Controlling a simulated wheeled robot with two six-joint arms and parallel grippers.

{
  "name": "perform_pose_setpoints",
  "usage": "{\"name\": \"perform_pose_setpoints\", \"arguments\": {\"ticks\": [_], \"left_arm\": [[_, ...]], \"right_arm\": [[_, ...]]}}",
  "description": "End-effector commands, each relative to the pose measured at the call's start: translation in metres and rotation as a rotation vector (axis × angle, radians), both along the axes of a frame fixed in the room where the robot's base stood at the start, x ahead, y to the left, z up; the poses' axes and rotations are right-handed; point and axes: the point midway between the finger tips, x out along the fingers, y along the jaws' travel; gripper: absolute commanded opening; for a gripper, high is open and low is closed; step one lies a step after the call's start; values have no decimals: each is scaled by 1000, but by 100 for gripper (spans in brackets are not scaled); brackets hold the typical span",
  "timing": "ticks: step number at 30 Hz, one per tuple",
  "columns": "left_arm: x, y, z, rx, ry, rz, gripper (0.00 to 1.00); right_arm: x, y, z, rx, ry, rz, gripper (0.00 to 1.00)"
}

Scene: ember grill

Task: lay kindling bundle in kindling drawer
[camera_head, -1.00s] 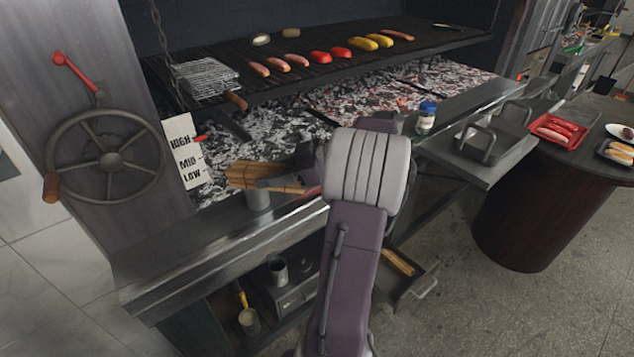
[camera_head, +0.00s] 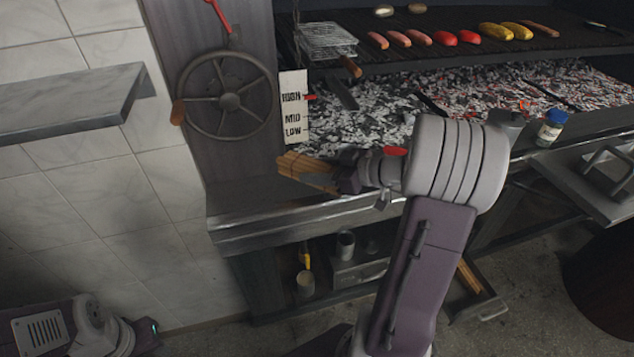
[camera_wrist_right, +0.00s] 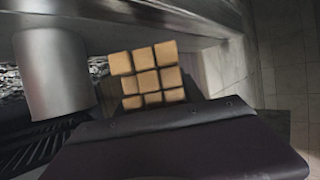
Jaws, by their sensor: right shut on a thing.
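The kindling bundle (camera_head: 305,168) is a tied block of pale wooden sticks. My right gripper (camera_head: 345,172) is shut on it and holds it roughly level over the grill's front ledge, by the left end of the ember bed. In the right wrist view the square stick ends of the bundle (camera_wrist_right: 148,75) show beyond the dark gripper edge; the fingertips are hidden. The kindling drawer (camera_head: 492,310) is pulled open low at the right, with sticks (camera_head: 468,276) in it. My right forearm covers its left part. My left gripper is not in view.
The metal front ledge (camera_head: 265,225) runs below the ember bed (camera_head: 370,125). A grey metal cylinder (camera_wrist_right: 50,75) stands left of the bundle in the wrist view. The handwheel (camera_head: 229,100) is at the left. A shelf below holds cups (camera_head: 345,245). A jar (camera_head: 551,128) stands right.

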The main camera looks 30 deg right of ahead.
Motion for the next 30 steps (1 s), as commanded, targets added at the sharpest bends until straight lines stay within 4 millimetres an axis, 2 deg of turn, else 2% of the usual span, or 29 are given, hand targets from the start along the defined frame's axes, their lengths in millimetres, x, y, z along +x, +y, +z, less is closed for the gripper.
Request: {"name": "perform_pose_setpoints", "arguments": {"ticks": [6,14,20,21,23,30], "left_arm": [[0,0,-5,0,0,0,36],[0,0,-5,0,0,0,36],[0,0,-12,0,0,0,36],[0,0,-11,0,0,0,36],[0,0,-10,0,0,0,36],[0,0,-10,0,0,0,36]], "right_arm": [[0,0,-36,5,3,0,0],[0,0,-38,1,0,0,0],[0,-1,-42,1,-1,0,0],[0,0,-42,0,0,1,50],[0,-1,-41,0,0,1,66],[0,0,-41,1,1,1,66]]}}
